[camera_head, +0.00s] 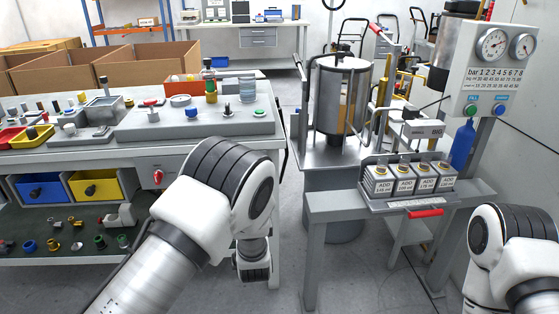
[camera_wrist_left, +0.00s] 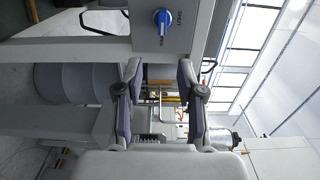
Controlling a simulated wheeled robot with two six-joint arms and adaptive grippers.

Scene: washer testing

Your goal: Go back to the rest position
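My left arm (camera_head: 225,190) reaches in from the left of the head view, bent, with its wrist pointing down in front of the workbench's right end. My left gripper (camera_head: 253,270) hangs there, mostly seen from behind. In the left wrist view the left gripper (camera_wrist_left: 158,78) shows two dark fingers standing apart, with nothing between them. My right arm (camera_head: 510,255) shows at the lower right edge of the head view; its gripper is outside the picture.
The workbench (camera_head: 250,150) carries a grey fixture plate (camera_head: 200,125) with small parts. A gauge panel (camera_head: 490,70) stands at right. Floor is clear between bench and stand.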

